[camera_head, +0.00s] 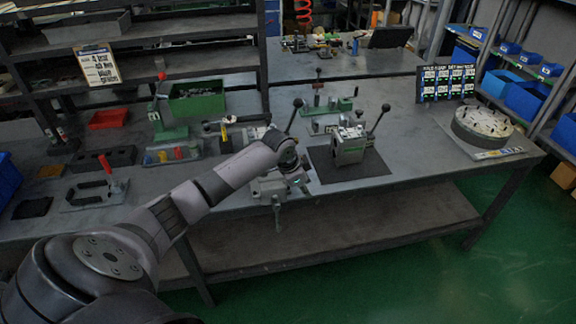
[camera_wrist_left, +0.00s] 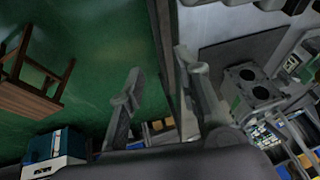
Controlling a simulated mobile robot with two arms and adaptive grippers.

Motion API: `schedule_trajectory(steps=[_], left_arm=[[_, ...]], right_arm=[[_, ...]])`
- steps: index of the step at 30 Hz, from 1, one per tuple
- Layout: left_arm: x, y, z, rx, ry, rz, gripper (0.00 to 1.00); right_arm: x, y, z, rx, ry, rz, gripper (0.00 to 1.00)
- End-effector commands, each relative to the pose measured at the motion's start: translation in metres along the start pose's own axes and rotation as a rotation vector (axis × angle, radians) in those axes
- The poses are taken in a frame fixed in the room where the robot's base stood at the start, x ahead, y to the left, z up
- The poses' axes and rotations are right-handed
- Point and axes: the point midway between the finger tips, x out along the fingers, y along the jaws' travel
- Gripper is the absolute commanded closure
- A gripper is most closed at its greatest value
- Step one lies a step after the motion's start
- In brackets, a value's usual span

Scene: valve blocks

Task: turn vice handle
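One finger is over the floor, the other beside the table edge. My right gripper is not in view.
A grey valve block (camera_head: 349,147) with a black-knobbed lever stands on a dark mat (camera_head: 322,164) right of the vice; it also shows in the left wrist view (camera_wrist_left: 250,82). Another black-knobbed lever (camera_head: 296,114) rises behind my wrist. A round fixture (camera_head: 483,123) is far right.

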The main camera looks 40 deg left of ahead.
Motion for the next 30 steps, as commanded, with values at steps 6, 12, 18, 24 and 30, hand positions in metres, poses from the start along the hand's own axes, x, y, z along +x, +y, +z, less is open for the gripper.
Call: schedule_trajectory(steps=[6, 12, 18, 24, 30], left_arm=[[-0.043, 0.0, 0.002, 0.001, -0.005, -0.002, 0.69], [-0.082, -0.001, 0.002, 0.001, -0.005, -0.003, 0.69], [-0.113, 0.0, 0.001, 0.001, -0.007, -0.002, 0.69], [-0.128, 0.0, 0.001, 0.0, -0.007, 0.001, 0.69], [-0.13, 0.0, 0.001, -0.001, -0.008, 0.001, 0.69]], right_arm=[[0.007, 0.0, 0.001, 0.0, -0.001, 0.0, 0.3], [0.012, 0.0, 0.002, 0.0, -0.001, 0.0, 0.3], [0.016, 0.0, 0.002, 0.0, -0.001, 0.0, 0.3], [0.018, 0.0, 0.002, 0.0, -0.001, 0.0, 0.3], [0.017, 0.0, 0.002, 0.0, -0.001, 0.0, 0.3]])
